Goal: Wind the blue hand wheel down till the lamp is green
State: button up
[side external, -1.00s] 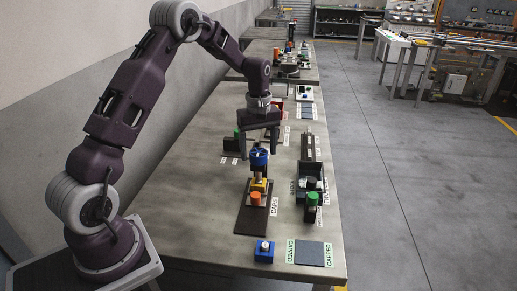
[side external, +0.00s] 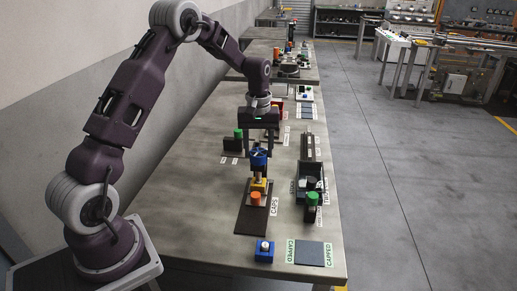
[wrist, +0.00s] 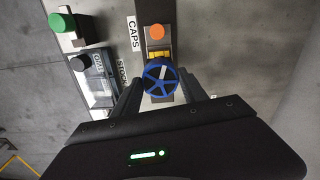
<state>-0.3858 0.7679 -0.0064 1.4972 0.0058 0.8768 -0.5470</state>
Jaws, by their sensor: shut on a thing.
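The blue hand wheel (side external: 259,160) stands on top of a small fixture with a yellow part (side external: 259,184) at the dark caps board (side external: 249,221). In the wrist view the spoked wheel (wrist: 159,79) lies between my fingers. My gripper (side external: 262,151) points straight down and is shut on the wheel, one finger on each side. An orange cylinder (side external: 256,198) stands in front of the fixture. A green-topped cylinder (side external: 313,198) stands to the right and another green-topped piece (side external: 238,133) to the left behind. I cannot tell which of these, if any, is the lamp.
A dark stock bin (side external: 311,169) stands right of the wheel. A blue box with a pale button (side external: 264,250) and a dark pad labelled CAPPED (side external: 311,253) lie at the table's near end. Bare table lies left of the caps board.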

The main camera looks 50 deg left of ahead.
aim_at(259, 152)
jog(key=m, duration=0.4)
jog(key=shift+m, duration=2.1)
jog(key=o, duration=1.4)
jog(key=shift+c, duration=0.2)
jog(key=shift+r, duration=0.15)
notch_tip(259, 152, up, 7)
jog(key=shift+f, duration=0.15)
